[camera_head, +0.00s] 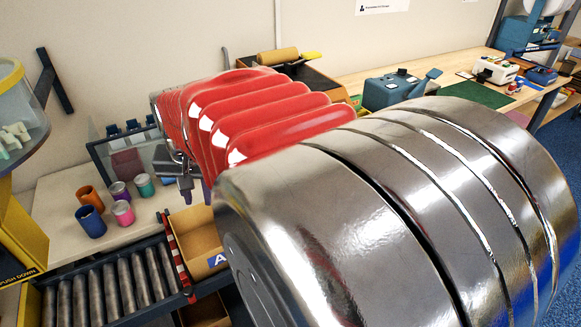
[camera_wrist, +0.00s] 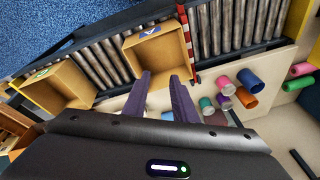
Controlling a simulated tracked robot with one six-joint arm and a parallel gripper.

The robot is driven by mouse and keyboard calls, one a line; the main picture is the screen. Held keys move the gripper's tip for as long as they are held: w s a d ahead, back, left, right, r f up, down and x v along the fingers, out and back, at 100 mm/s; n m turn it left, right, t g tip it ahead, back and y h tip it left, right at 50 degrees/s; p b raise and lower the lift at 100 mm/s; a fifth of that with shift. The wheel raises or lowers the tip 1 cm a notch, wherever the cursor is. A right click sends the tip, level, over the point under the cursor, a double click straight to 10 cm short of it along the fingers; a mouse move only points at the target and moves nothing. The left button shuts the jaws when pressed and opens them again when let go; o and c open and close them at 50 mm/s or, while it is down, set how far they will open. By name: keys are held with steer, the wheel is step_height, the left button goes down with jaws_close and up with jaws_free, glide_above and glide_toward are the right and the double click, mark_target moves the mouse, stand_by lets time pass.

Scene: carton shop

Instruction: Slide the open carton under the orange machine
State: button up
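The open carton (camera_head: 195,252), brown with a blue-and-white label, sits on the roller conveyor right of a red-and-white striped bar in the head view. It also shows in the wrist view (camera_wrist: 157,62), its inside empty. My gripper's two purple fingers (camera_wrist: 162,80) are spread apart with nothing between them. Their tips are at the carton's near edge in the picture; I cannot tell whether they touch it. In the head view my arm hides much of the carton's surroundings. A yellow-orange machine (camera_head: 22,235) marked "PUSH DOWN" stands at the left edge, only partly in view.
A second open carton (camera_wrist: 62,84) with a green label lies farther left in the wrist view. Bare rollers (camera_head: 105,290) run left of the striped bar (camera_head: 178,258). Several coloured cups (camera_head: 122,212) stand on the pale bench behind. A workbench (camera_head: 440,70) with devices runs along the wall.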

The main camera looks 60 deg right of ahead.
steer(key=s+a+r+n+t, duration=0.1)
steer(key=s+a+n, duration=0.4)
steer(key=a, duration=0.4)
steer(key=s+a+r+n+t+y, duration=0.1)
steer(key=s+a+n, duration=0.4)
steer(key=a, duration=0.3)
steer(key=shift+s+a+n+t, duration=0.3)
steer(key=shift+s+a+t, duration=0.05)
steer(key=shift+t, duration=0.05)
